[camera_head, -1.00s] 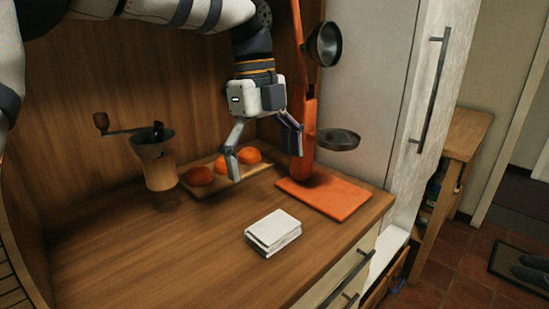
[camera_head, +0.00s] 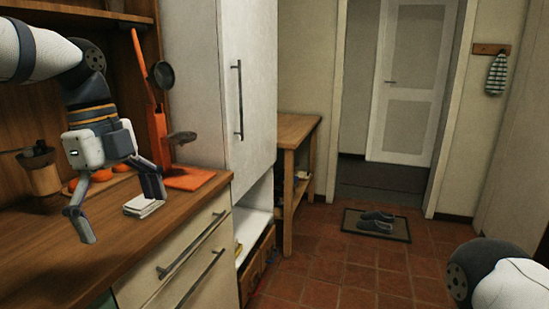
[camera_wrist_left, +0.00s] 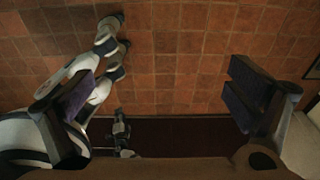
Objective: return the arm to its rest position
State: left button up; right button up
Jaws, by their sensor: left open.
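My left gripper (camera_head: 119,214) is open and empty in the head view. It hangs with its fingers pointing down near the counter's front edge, at the left of the picture. Its two dark-padded fingers also show wide apart in the left wrist view (camera_wrist_left: 160,95), with nothing between them but red floor tiles. White and dark parts of my own body show at the left of that view. At the lower right of the head view is a white and dark part of my other arm; no gripper on it can be made out.
A tall white cabinet (camera_head: 200,85) and wooden side table (camera_head: 297,126) stand beyond. Tiled floor (camera_head: 330,255) is open; slippers (camera_head: 377,219) lie on a mat.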

pick_arm(q)
jog(key=s+d+f+n+g, duration=0.1)
jog(key=s+d+f+n, duration=0.2)
jog(key=f, duration=0.8)
jog(key=s+d+f+n, duration=0.1)
jog(key=s+f+n, duration=0.3)
jog(key=f, duration=0.7)
jog(key=s+d+f+n+g, duration=0.1)
jog(key=s+d+f+n, duration=0.2)
jog(key=f, duration=0.8)
jog(key=s+a+f+n, duration=0.2)
jog(key=s+n, duration=0.2)
jog(key=s, duration=0.5)
jog(key=s+a+f+n+y, duration=0.1)
jog(key=s+n, duration=0.3)
jog(key=s, duration=0.5)
jog(key=s+a+f+n, duration=0.3)
jog(key=s+f+n, duration=0.1)
jog(key=s, duration=0.6)
jog(key=shift+a+y, duration=0.25)
jog(key=shift+y, duration=0.15)
pick_arm(e)
jog(key=shift+w+a, duration=0.15)
jog(key=shift+w, duration=0.1)
